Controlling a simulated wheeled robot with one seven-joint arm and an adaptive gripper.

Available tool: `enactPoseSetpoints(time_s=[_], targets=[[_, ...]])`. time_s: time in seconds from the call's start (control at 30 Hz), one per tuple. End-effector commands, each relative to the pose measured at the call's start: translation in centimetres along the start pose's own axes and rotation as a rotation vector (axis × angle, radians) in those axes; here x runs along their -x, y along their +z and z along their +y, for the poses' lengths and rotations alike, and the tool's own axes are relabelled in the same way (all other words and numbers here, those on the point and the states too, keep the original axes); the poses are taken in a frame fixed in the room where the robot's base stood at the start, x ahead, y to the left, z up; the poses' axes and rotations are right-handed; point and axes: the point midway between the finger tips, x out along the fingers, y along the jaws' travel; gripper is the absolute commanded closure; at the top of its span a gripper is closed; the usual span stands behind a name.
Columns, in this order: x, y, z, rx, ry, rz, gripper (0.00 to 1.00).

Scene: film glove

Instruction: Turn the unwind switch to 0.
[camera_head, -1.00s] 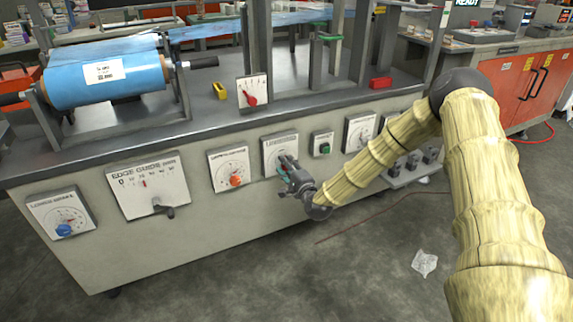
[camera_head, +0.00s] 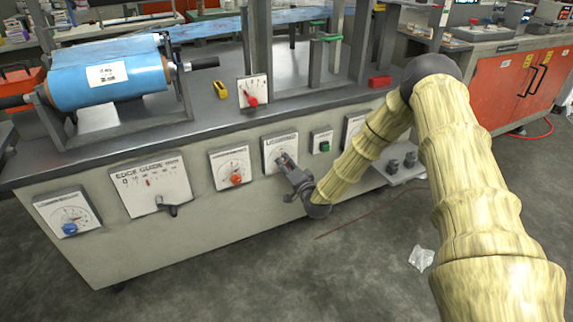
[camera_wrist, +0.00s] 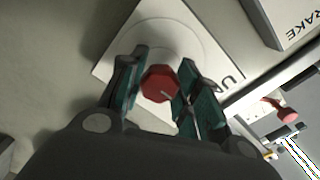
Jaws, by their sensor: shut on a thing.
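A pale pointer line marks the knob's face. My gripper (camera_wrist: 163,72) has its teal-padded fingers on either side of the knob and is shut on it. In the head view the plate (camera_head: 270,144) is on the cabinet front, and my gripper (camera_head: 281,158) meets it and hides the knob. The scale numbers, including 0, cannot be read.
An orange-knob panel (camera_head: 231,168) is left of the plate, and a green-button box (camera_head: 321,142) is right. A red-pointer dial (camera_head: 252,92) stands above on the counter edge. A lettered panel (camera_wrist: 290,20) lies close by in the wrist view. The floor before the cabinet is mostly clear.

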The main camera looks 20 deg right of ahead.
Motion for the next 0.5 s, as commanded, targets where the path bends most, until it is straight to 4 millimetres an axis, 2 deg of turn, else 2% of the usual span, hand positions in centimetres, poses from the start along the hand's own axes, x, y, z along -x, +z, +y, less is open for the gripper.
enactPoseSetpoints(time_s=[0.47,0.5], targets=[[0.14,0.07,0.25,0.015,0.004,-0.001,0.92],[0.14,0.07,0.26,0.015,0.004,-0.001,0.66]])
